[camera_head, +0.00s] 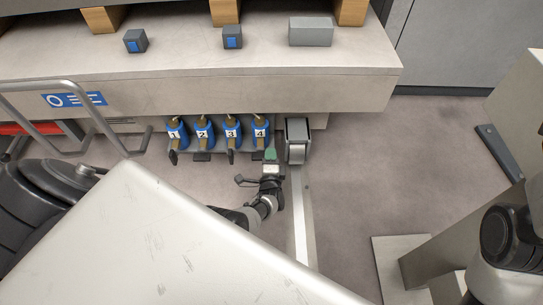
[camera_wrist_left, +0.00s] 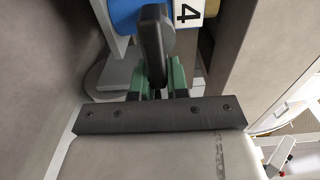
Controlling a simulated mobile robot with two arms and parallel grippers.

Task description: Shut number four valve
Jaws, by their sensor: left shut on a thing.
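The number four valve (camera_head: 260,131) is the rightmost of the blue numbered valves under the machine bed. In the left wrist view its blue body (camera_wrist_left: 126,14) and its "4" label show at the top. My left gripper (camera_head: 270,155) is just below and in front of this valve. In the wrist view its green fingers (camera_wrist_left: 157,82) are shut on the valve's black lever (camera_wrist_left: 153,45), which stands roughly upright in that picture. In the head view the gripper largely hides this lever. My right gripper is out of view; only part of my right arm shows at the right.
A grey metal block (camera_head: 297,140) stands just right of valve four. The bed (camera_head: 190,95) overhangs them.

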